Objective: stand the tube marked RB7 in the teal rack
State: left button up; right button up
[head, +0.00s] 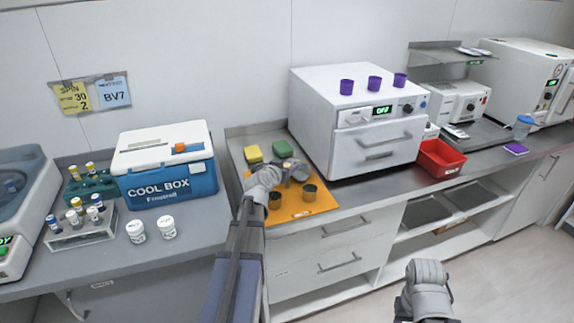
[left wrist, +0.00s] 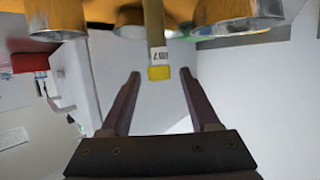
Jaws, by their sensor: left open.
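The tube's white label is only partly readable; a 7 seems to show. Its lower end is hidden among the cups.
The cool box (head: 168,184), a white rack (head: 84,237) of tubes and two white jars (head: 168,228) are on the left counter. A white oven (head: 345,130) and red bin (head: 440,158) stand right of the mat.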

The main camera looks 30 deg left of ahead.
pick_arm(q)
jog(key=p+v, duration=0.3)
jog(key=v, duration=0.7)
jog(key=shift+s, duration=0.35)
jog(key=shift+d+r, duration=0.1)
jog(key=shift+r, duration=0.05)
